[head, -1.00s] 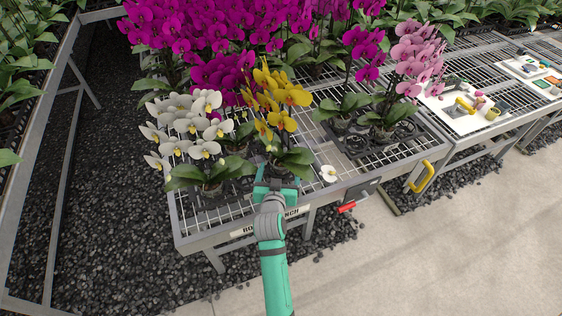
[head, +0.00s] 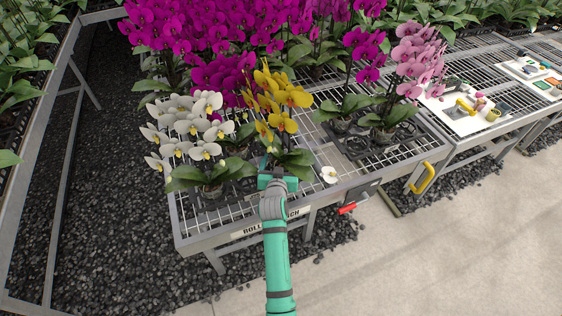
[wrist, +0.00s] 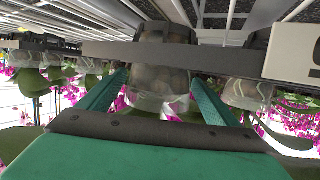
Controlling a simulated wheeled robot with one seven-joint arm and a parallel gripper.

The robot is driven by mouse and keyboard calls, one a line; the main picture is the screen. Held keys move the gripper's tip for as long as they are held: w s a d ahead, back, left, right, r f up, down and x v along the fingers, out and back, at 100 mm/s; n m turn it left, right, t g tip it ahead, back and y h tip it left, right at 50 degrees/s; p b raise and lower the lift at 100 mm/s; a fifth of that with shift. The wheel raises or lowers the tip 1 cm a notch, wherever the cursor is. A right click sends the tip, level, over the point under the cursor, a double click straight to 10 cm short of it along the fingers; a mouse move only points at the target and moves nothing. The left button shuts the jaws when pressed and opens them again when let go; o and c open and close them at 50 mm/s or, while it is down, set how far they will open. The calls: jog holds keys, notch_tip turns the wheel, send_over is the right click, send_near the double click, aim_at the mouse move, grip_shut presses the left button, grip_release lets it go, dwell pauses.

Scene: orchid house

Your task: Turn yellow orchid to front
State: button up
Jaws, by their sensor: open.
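The yellow orchid (head: 284,100) stands near the front edge of the rolling bench (head: 240,232), its flowers above dark green leaves. Its pot is hidden behind my gripper (head: 277,178) in the head view. In the wrist view, which looks upside down, a clear pot (wrist: 163,82) with roots and bark inside sits between the two green fingers of my gripper (wrist: 160,95). The fingers are apart, one on each side of the pot. I cannot tell whether either finger touches it.
A white orchid (head: 205,150) stands close on the left. A loose white flower (head: 329,174) lies on the bench at the right. Magenta orchids (head: 215,75) crowd behind, and pink orchids (head: 415,60) stand further right. A yellow handle (head: 424,178) juts from the bench's right end.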

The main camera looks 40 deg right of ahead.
jog(key=shift+s, duration=0.15)
jog(key=c, duration=1.1)
jog(key=shift+r, duration=0.2)
